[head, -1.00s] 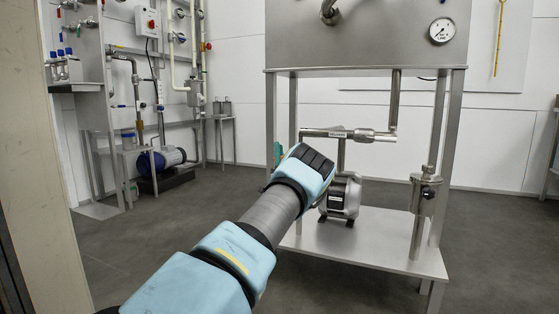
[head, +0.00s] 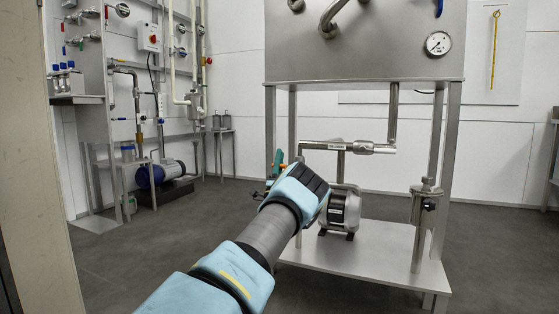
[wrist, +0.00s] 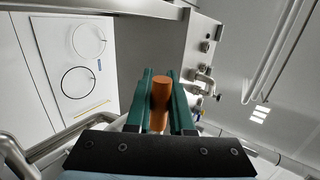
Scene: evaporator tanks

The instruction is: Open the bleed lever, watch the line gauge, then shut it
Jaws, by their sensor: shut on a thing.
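My gripper (wrist: 160,103) has its two teal fingers shut on an orange cylindrical handle (wrist: 161,92), which I take to be the bleed lever. In the head view a small orange end of it (head: 283,167) shows by the teal fingertips, left of the stainless pipe under the tank. My wrist and the fingers hide most of it, so how far the lever is turned cannot be told. The line gauge (head: 438,43) is a round white dial on the tank front at upper right. Its needle is too small to read surely.
The steel tank (head: 365,60) stands on a legged frame with a lower shelf (head: 370,262). A pump (head: 339,209) and an upright canister (head: 426,200) stand there. A blue pump (head: 160,172) is at back left. The floor on the right is clear.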

